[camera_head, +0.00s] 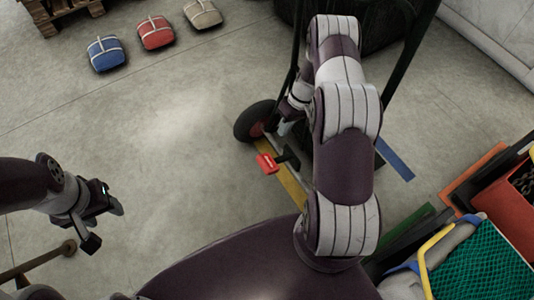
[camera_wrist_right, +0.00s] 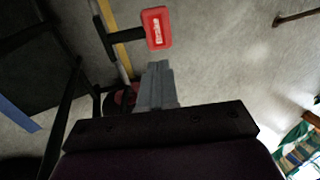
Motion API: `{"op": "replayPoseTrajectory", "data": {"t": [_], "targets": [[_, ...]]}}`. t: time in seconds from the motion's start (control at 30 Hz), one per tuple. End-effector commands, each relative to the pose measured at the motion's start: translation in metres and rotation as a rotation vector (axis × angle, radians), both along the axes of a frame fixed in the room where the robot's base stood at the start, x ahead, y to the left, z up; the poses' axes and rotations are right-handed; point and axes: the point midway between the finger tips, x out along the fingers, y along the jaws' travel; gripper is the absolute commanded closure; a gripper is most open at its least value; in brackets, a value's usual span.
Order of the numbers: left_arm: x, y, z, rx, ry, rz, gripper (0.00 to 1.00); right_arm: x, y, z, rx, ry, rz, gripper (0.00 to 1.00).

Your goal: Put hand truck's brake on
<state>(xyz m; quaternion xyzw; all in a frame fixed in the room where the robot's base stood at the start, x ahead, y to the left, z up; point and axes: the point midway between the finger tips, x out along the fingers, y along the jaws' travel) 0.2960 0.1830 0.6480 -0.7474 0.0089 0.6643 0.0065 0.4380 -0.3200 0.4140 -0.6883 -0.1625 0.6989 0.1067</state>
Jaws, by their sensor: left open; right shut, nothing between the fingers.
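The hand truck (camera_head: 397,50) stands upright with a black frame, partly hidden behind my right arm in the head view. One dark wheel (camera_head: 252,120) shows at its lower left. Its brake pedal (camera_head: 266,163) is a red block on a black bar, low near the floor; it also shows in the right wrist view (camera_wrist_right: 157,28). My right gripper (camera_wrist_right: 159,66) is shut and empty, its fingertips pointing toward the red pedal with a small apparent gap. The arm mostly hides this gripper in the head view. My left gripper (camera_head: 105,226) is open and empty above the floor at left.
A yellow floor strip (camera_head: 292,187) runs beside the pedal. Blue (camera_head: 106,53), red (camera_head: 156,32) and beige (camera_head: 203,13) bundles lie at the back left. Crates, one with green netting (camera_head: 482,262), crowd the right. The floor between left gripper and hand truck is clear.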

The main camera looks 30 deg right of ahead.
Motion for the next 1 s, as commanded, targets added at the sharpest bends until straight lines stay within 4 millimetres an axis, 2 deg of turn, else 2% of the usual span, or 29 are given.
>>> {"op": "replayPoseTrajectory", "data": {"t": [0.13,0.23,0.7,0.83,1.0], "targets": [[0.0,0.0,-0.002,0.0,0.0,0.0,0.49,0.0,0.001,-0.003,-0.001,0.0,0.0,1.0],[0.0,0.0,-0.007,0.0,0.0,0.0,0.49,-0.001,0.004,-0.013,0.0,0.001,-0.001,1.0],[0.0,0.0,-0.047,0.0,0.0,0.0,0.49,-0.004,0.04,-0.105,0.0,0.003,-0.001,1.0],[0.0,0.0,-0.055,0.0,0.0,0.0,0.49,-0.004,0.047,-0.121,-0.001,0.001,-0.001,1.0],[0.0,0.0,-0.058,0.0,0.0,0.0,0.49,-0.004,0.051,-0.13,-0.001,0.001,-0.001,1.0]]}}
